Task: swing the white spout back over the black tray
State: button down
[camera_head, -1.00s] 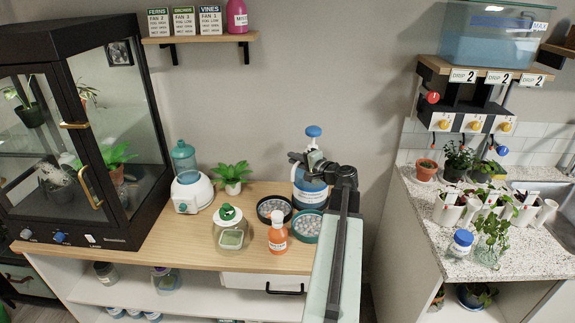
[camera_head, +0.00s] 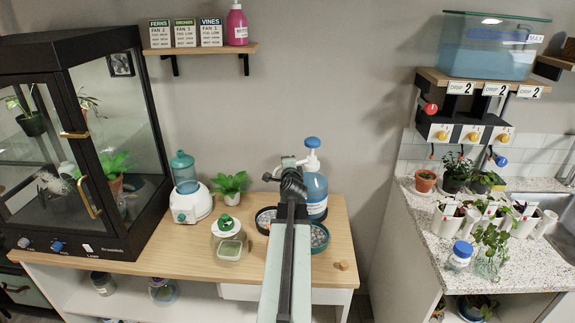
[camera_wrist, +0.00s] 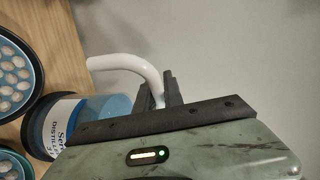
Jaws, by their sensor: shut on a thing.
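The white spout (camera_wrist: 128,64) curves out from the pump top of the blue-liquid bottle (camera_head: 316,188), which has a blue cap (camera_head: 312,142). My gripper (camera_head: 287,166) is shut on the spout, just left of the bottle top in the head view. The black tray (camera_head: 258,220) holds pebbles and stands left of the bottle, partly hidden by my arm. The bottle's label (camera_wrist: 62,122) shows in the wrist view.
A teal pebble tray (camera_head: 327,238) sits right of my arm. A green-lidded jar (camera_head: 229,240), a small fern (camera_head: 230,186) and a white-based humidifier (camera_head: 191,200) stand to the left. A small wooden knob-like piece (camera_head: 342,265) lies on the right of the wood counter.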

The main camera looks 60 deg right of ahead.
jog(key=shift+s+d+r, duration=0.15)
jog(key=shift+d, duration=0.05)
dwell(0.4)
jog(key=c, duration=1.5)
grip_release()
jog(key=shift+d, duration=0.1)
jog(key=shift+o, duration=0.2)
